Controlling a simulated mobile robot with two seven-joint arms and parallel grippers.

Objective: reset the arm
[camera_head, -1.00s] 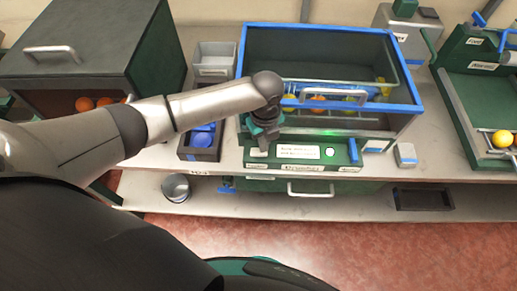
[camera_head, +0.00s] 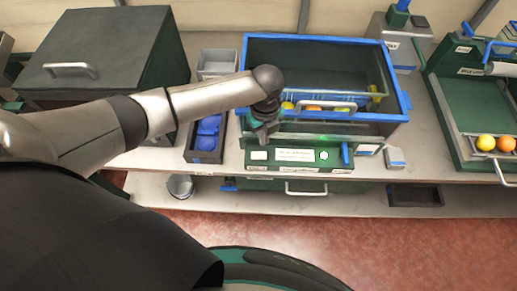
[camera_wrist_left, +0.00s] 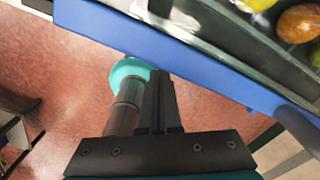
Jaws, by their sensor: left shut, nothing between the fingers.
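My left arm comes in from the left in the head view. Its gripper (camera_head: 264,132) points down over the left end of the green control panel (camera_head: 300,155), with nothing held. In the left wrist view the dark fingers (camera_wrist_left: 160,85) are together and empty, beside the blue edge of the machine (camera_wrist_left: 190,62). From these views I cannot tell whether the fingertips touch the panel. My right gripper is in neither view.
A blue-filled tray (camera_head: 190,150) sits near my forearm.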

